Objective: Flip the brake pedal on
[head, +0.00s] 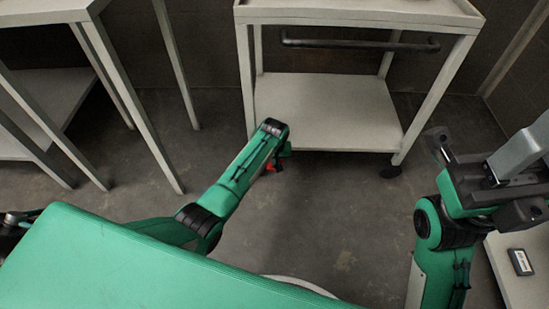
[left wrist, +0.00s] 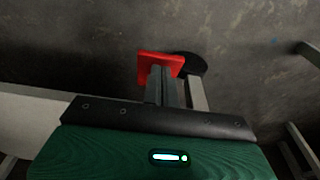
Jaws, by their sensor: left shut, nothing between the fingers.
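A white cart (head: 325,110) with two shelves stands ahead in the head view. The red brake pedal (head: 271,166) shows as a small patch low by its front left leg, beside my left gripper (head: 284,152). In the left wrist view the pedal (left wrist: 150,59) is a flat red plate next to a black caster wheel (left wrist: 192,66). My left gripper (left wrist: 164,82) is shut and empty, its fingertips overlapping the pedal's lower edge in that view; whether they touch cannot be told.
The cart has a black handle bar (head: 360,44) and another caster (head: 390,170) at the front right. A metal rack (head: 50,95) stands at left. A green padded surface (head: 130,265) fills the near left. Grey floor (head: 345,215) is clear in front of the cart.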

